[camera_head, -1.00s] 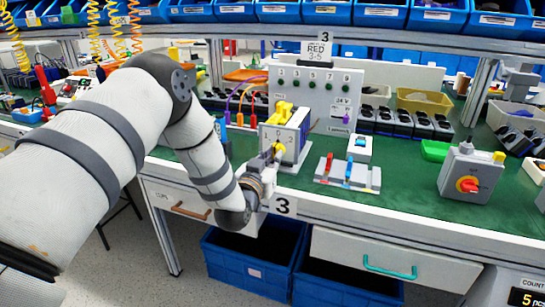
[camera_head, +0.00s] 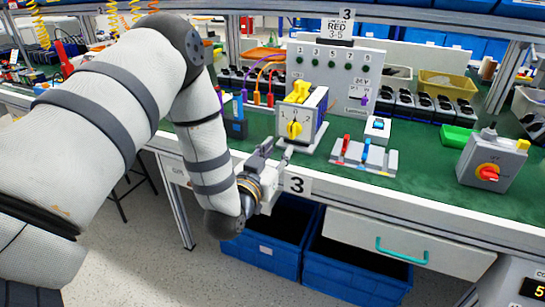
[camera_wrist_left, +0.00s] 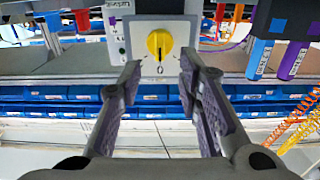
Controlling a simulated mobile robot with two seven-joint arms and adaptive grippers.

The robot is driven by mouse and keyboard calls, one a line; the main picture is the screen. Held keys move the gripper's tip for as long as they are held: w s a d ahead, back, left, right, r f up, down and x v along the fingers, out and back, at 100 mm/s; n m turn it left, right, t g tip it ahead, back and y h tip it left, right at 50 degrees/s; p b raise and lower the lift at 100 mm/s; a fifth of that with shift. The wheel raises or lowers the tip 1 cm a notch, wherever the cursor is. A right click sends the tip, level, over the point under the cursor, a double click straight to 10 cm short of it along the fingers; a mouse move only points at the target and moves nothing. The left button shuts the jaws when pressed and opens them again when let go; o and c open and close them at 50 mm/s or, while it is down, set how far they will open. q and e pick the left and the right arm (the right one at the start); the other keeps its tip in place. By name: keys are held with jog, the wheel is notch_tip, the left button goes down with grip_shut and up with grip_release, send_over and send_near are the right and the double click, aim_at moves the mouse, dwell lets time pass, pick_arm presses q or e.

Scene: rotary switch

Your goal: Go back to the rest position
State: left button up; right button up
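The rotary switch is a grey box (camera_head: 316,108) with a yellow knob (camera_head: 294,129) on its white front plate. It stands on the green bench top. The knob also shows in the left wrist view (camera_wrist_left: 160,43), with its mark lined up with the "0" on the plate. My left gripper (camera_head: 277,152) is in front of the switch, lower than the knob and apart from it. In the left wrist view its two fingers (camera_wrist_left: 158,85) are spread wide with nothing between them. My right gripper is not in view.
A panel with numbered jacks (camera_head: 335,78) stands behind the switch. A base with red and blue levers (camera_head: 362,156) and a grey box with a red knob (camera_head: 493,163) stand to the right.

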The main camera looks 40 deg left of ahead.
pick_arm(q)
jog(key=v, duration=0.3)
jog(key=shift+s+d, duration=0.1)
jog(key=shift+s, duration=0.25)
jog(key=s+d+f+m+g+h, duration=0.1)
jog(key=s+d+f+g, duration=0.1)
jog(key=s+f+g, duration=0.3)
jog(key=s+d+f+g+h+p, duration=0.1)
jog(key=s+d+f+h, duration=0.2)
jog(key=f, duration=0.4)
jog(key=s+d+f+m+g, duration=0.1)
jog(key=s+d+f+g, duration=0.15)
jog(key=s+f, duration=0.25)
jog(key=s+d+f+g, duration=0.1)
jog(key=s+f+g, duration=0.1)
jog(key=s, duration=0.7)
jog(key=s+d+f+g+p, duration=0.1)
jog(key=s+g, duration=0.4)
jog(key=s, duration=0.5)
jog(key=s+d+f+g, duration=0.2)
jog(key=s+f+g, duration=0.1)
jog(key=s, duration=0.6)
jog(key=shift+s+g, duration=0.35)
jog(key=shift+g, duration=0.4)
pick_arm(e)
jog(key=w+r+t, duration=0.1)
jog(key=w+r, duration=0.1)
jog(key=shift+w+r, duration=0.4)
